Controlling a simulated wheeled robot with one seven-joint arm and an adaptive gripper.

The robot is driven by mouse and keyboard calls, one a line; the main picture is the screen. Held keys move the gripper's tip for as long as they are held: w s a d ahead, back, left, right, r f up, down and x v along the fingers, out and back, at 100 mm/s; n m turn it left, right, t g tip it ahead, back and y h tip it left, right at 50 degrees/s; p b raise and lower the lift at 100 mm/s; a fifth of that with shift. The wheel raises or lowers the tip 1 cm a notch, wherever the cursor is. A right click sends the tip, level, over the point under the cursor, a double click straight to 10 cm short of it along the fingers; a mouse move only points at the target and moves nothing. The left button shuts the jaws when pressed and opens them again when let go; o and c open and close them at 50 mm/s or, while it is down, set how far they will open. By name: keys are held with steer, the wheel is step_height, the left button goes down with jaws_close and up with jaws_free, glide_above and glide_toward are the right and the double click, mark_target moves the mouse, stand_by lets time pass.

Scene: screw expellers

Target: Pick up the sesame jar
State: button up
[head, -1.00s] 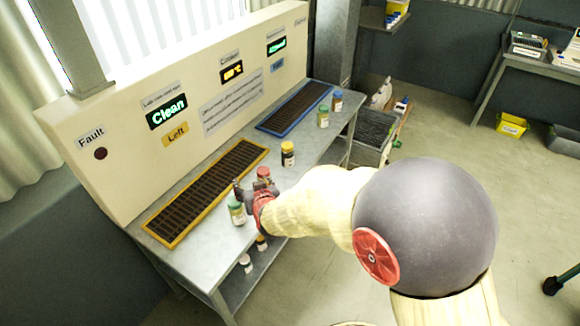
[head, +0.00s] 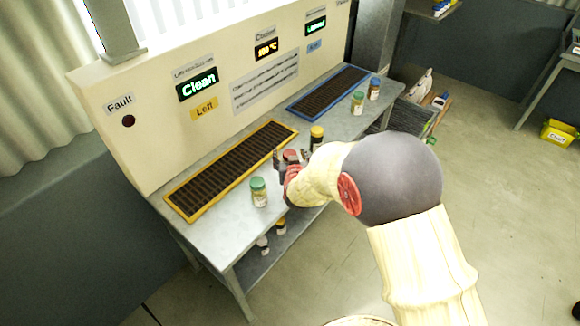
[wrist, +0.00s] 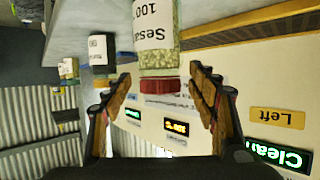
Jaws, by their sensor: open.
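The sesame jar (wrist: 157,40) has a red lid, pale seeds and a white label reading "Sesa" and "100". It looks upside down in the wrist view, with the lid (wrist: 160,86) between my open fingers and no clear contact. In the head view its red lid (head: 291,155) shows on the grey table, and my gripper hides most of its body. My gripper (head: 290,162) is open there, with one finger on either side of the lid.
A green-lidded jar (head: 259,193) stands left of my gripper and a yellow-lidded dark jar (head: 317,138) to the right. Behind are a yellow-framed grate (head: 225,180) and the panel wall (head: 235,85). Green-lidded (head: 357,103) and blue-lidded (head: 374,90) jars stand farther right.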

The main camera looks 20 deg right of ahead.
steer(key=c, duration=0.3)
steer(key=c, duration=1.1)
jaws_close()
